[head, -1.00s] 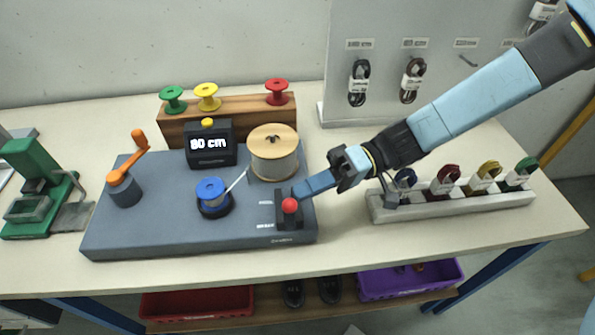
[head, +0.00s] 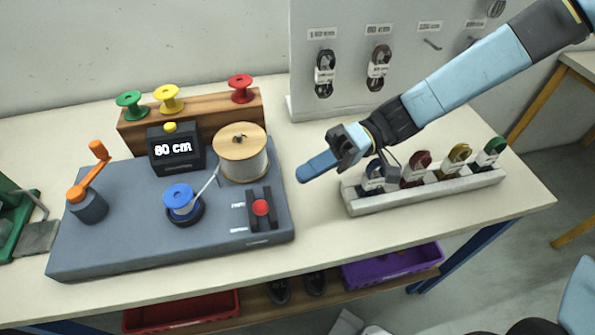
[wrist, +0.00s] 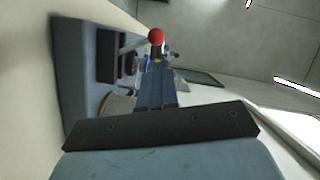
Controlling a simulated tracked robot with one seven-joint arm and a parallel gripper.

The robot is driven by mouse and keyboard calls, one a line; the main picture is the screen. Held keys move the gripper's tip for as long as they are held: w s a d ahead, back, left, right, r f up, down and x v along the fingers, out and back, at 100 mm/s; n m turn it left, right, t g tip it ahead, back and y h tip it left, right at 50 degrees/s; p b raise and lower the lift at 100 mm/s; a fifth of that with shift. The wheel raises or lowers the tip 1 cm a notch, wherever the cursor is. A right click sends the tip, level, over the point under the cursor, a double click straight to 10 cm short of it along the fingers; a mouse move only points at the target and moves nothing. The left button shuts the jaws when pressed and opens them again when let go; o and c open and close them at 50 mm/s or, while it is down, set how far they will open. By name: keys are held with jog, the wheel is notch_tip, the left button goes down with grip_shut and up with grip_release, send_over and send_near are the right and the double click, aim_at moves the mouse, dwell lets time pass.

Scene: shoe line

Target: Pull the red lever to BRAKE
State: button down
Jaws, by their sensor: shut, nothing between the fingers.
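The red lever (head: 260,207) is a red ball knob in a dark slotted block at the front right corner of the grey machine base. Its knob appears level with the upper of two small labels beside the slot; the lettering is too small to read surely. In the wrist view, the knob (wrist: 156,36) shows on a thin stalk beyond the fingertips. My gripper (head: 303,176) is shut and empty, with blue fingers pointing left. It hovers right of the lever, apart from it. The fingers also show in the wrist view (wrist: 156,82).
The grey base (head: 110,240) also bears an orange crank (head: 92,180), a blue spool (head: 180,197), a large wooden-flanged reel (head: 241,160) and an "80 cm" display (head: 175,150). A pale rack (head: 425,194) of laces stands to the right, close below my wrist.

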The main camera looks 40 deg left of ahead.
jog(key=shift+v, duration=1.8)
